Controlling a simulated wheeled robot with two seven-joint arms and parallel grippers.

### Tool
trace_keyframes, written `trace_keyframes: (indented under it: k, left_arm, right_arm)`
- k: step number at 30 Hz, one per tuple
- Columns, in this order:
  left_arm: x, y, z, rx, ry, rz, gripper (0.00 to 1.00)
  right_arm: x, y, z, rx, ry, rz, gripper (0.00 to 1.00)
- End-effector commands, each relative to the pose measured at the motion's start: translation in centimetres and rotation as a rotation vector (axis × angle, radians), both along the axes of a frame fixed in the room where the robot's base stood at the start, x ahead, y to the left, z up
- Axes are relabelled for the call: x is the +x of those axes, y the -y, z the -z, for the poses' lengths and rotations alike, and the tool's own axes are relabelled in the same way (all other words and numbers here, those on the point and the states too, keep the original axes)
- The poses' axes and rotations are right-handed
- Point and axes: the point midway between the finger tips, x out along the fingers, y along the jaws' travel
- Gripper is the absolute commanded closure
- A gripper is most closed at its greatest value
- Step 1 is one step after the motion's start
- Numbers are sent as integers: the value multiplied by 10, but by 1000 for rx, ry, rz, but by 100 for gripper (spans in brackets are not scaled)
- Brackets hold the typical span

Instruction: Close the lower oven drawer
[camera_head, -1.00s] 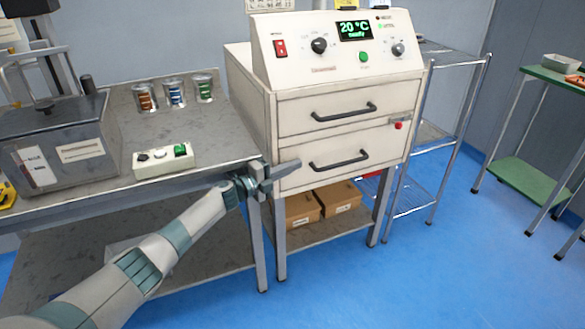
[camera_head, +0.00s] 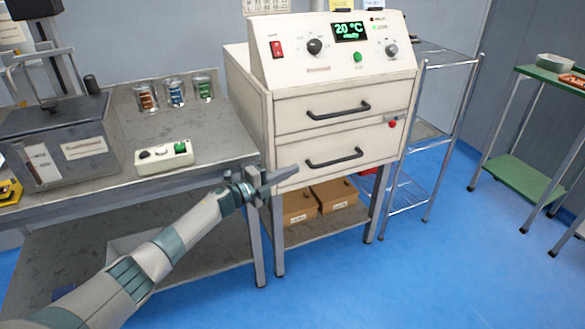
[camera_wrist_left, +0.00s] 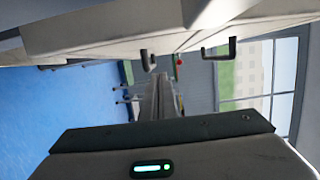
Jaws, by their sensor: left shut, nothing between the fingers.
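The oven (camera_head: 262,70) is a cream cabinet on metal legs with two drawers. The lower oven drawer (camera_head: 300,166) has a dark bar handle (camera_head: 334,159), and its front looks flush, or nearly so, with the upper drawer (camera_head: 345,90). My left gripper (camera_head: 283,174) is shut and empty at the lower left corner of the lower drawer front; I cannot tell if it touches. In the left wrist view the shut fingers (camera_wrist_left: 160,97) point along the drawer fronts, with two dark handles beyond. My right gripper is not in view.
A grey workbench (camera_head: 215,135) stands left of the oven with a control box (camera_head: 163,157) and several cups of coloured spools. Cardboard boxes (camera_head: 335,194) sit on the shelf below the oven. A wire rack (camera_head: 440,130) stands to the right. Blue floor in front is clear.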

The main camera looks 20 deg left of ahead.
Motion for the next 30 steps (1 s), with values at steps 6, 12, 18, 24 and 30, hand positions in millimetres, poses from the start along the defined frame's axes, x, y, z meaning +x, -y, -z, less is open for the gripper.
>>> trace_keyframes:
  k: [6, 12, 18, 24, 30]
  left_arm:
    - [-23, -17, 2, 2, -2, 2, 100]
    - [-49, -37, 2, 2, -2, 2, 100]
    - [-64, -48, 2, 0, -3, 2, 100]
    - [-68, -51, 1, 0, -2, 2, 100]
    - [-68, -51, 1, 0, -2, 2, 100]
  right_arm:
    - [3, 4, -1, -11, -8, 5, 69]
    - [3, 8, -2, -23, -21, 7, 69]
    - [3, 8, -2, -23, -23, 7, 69]
    - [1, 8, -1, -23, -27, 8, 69]
    - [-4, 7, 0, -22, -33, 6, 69]
